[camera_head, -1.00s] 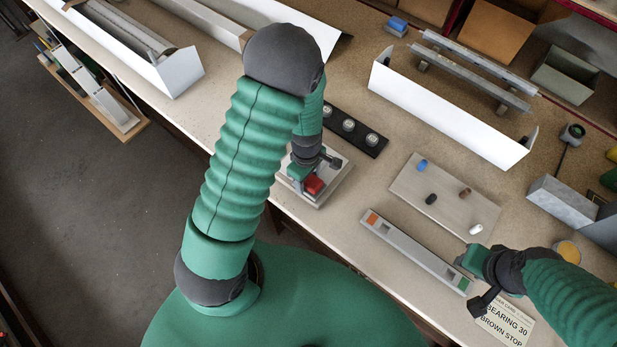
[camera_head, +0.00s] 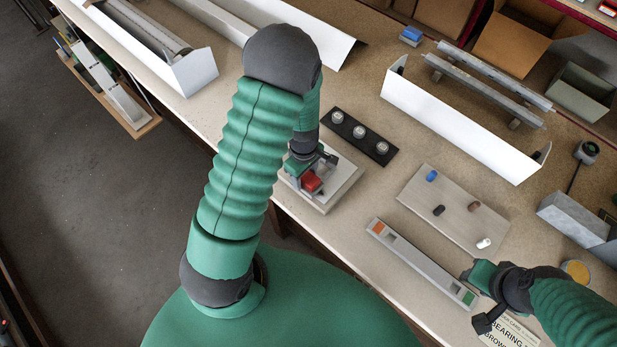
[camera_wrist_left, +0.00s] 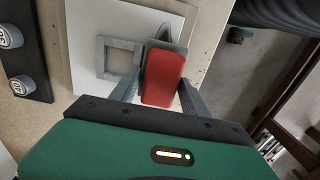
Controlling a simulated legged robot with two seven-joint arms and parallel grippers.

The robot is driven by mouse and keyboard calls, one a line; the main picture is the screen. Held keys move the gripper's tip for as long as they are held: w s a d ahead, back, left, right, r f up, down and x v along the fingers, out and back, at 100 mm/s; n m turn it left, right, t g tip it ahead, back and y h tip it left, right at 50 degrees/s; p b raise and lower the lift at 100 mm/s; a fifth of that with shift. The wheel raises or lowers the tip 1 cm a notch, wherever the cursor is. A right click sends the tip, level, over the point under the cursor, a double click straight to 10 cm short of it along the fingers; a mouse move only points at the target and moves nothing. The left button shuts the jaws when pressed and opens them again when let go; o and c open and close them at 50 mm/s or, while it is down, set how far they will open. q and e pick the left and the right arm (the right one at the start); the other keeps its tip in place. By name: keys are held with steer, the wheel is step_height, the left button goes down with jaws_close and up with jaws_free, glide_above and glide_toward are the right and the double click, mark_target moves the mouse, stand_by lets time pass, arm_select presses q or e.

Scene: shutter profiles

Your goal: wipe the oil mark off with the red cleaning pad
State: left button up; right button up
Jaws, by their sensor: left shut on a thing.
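The red cleaning pad (camera_head: 312,181) is between the jaws of my left gripper (camera_head: 303,172), over a pale square board at the bench's near edge. In the left wrist view the red pad (camera_wrist_left: 165,78) sits between the two grey fingers, with a grey piece at its far end. The pale board (camera_wrist_left: 88,48) bears a grey square frame (camera_wrist_left: 121,57) beside the pad. I cannot tell whether the pad touches the board. I see no oil mark; the arm and pad hide part of the board. My right gripper (camera_head: 470,280) is by the green end of a grey bar; its jaws are unclear.
A black strip with three round knobs (camera_head: 359,132) lies just behind the board. A grey bar (camera_head: 420,262) and a plate with small coloured pegs (camera_head: 455,210) lie to the right. A long white profile (camera_head: 460,125) stands behind. The floor is at left.

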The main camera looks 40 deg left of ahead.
arm_select(q)
steer(key=shift+a, duration=0.7)
steer(key=shift+a, duration=0.1)
steer(key=shift+w+a+f, duration=0.1)
steer(key=shift+a+f, duration=0.05)
steer(key=shift+a, duration=0.5)
steer(key=shift+a+b, duration=0.3)
steer(key=shift+a, duration=0.45)
steer(key=shift+d+p, duration=0.45)
steer(key=shift+d, duration=0.95)
